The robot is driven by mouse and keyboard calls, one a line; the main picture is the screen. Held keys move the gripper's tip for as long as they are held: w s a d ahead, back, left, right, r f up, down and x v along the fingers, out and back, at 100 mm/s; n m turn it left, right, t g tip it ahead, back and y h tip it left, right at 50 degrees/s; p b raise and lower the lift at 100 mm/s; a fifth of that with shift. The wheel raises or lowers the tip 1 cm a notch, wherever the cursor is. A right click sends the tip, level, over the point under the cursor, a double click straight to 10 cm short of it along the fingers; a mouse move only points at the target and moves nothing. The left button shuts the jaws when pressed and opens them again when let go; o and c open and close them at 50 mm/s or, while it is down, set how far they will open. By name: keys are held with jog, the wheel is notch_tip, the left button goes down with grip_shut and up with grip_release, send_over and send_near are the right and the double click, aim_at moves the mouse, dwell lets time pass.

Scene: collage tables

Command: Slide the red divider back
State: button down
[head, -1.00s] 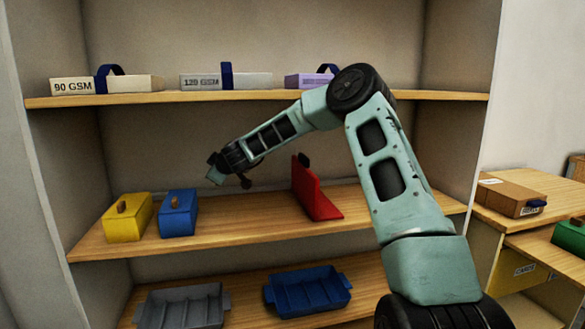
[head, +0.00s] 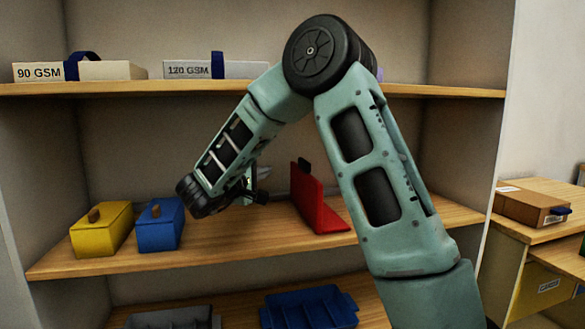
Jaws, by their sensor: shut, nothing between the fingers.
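The red divider (head: 317,200) stands upright on the middle shelf (head: 230,237), right of the shelf's centre. It is an L-shaped red piece with a black knob at its top. My gripper (head: 262,190) is just left of the divider, near the height of its middle. Its dark fingers look shut and empty. My wrist hides part of the gripper, and I cannot tell whether the fingertips touch the divider.
A yellow box (head: 102,231) and a blue box (head: 160,225) stand to the left on the same shelf. Labelled packs, including a 90 GSM pack (head: 110,71), lie on the upper shelf. A blue tray (head: 310,308) sits below. Bare shelf lies between blue box and divider.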

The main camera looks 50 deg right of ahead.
send_near(300, 162)
jog(key=w+d, duration=0.3)
jog(key=shift+s+d+f+b, duration=0.1)
jog(key=shift+s+d+b, duration=0.05)
jog(key=shift+s+d, duration=0.45)
jog(key=shift+s+d+b, duration=0.15)
jog(key=shift+s+d, duration=0.2)
jog(key=shift+d, duration=0.45)
